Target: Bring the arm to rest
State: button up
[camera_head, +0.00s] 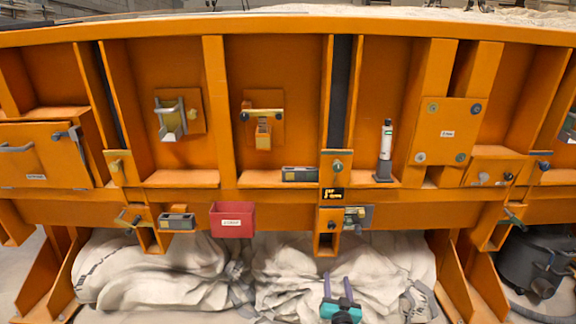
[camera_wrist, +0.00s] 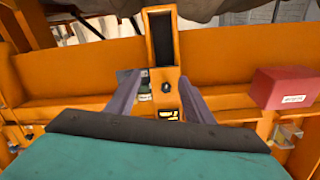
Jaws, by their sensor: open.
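My gripper (camera_head: 337,280) is low in the middle of the head view, in front of pale draped cloth under the orange sandbed frame. Its two dark fingers stand apart and point upward, with a teal body below them. In the wrist view my gripper (camera_wrist: 160,82) shows two grey-purple fingers spread wide with nothing held between them. An orange bracket with a dark slot (camera_wrist: 161,45) shows beyond the gap between the fingers. I cannot tell the distance from the fingers to it.
The orange frame (camera_head: 270,207) spans the head view. A red box (camera_head: 232,219) hangs on its lower beam and also shows in the wrist view (camera_wrist: 287,88). A white-and-dark cylinder (camera_head: 385,150) stands on the ledge. Pale cloth (camera_head: 160,275) lies underneath. A dark round container (camera_head: 535,262) stands at right.

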jog(key=s+f+n+g+p, duration=0.2)
jog(key=s+f+g+p, duration=0.95)
jog(key=s+f, duration=0.95)
jog(key=s+n+g+p, duration=0.1)
jog(key=s+g, duration=1.1)
jog(key=s, duration=1.8)
jog(key=shift+s+f+g+y, duration=0.3)
jog(key=shift+g, duration=0.05)
